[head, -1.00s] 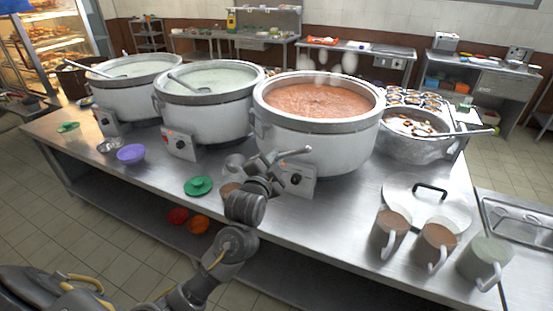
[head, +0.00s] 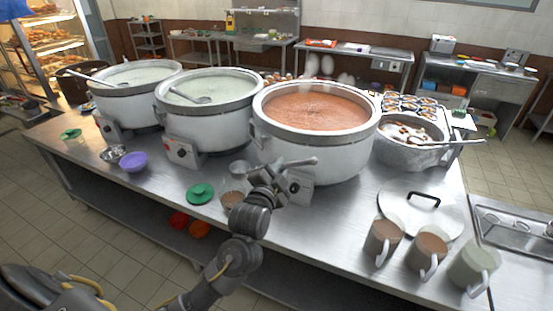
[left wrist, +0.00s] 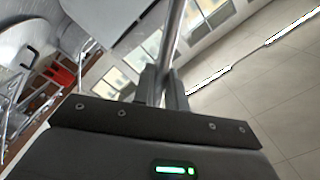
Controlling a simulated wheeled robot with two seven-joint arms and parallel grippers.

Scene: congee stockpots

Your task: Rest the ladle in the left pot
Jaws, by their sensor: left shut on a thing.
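My left gripper (head: 268,174) is in front of the right-hand pot, above the table's front part. It is shut on a metal ladle (head: 298,163). In the left wrist view the ladle's thin shaft (left wrist: 173,40) runs up between the two fingers (left wrist: 163,85). The ladle's bowl is hard to make out. The left pot (head: 128,105) is large and pale, with white congee and another ladle (head: 94,80) leaning in it. It stands well to the left of the gripper. My right gripper is not in view.
A middle pot (head: 208,130) with white congee and a ladle stands between. The right-hand pot (head: 315,150) holds red-brown congee. A purple bowl (head: 134,162), a green lid (head: 200,193), a pot lid (head: 420,212) and several mugs (head: 383,242) are on the steel table.

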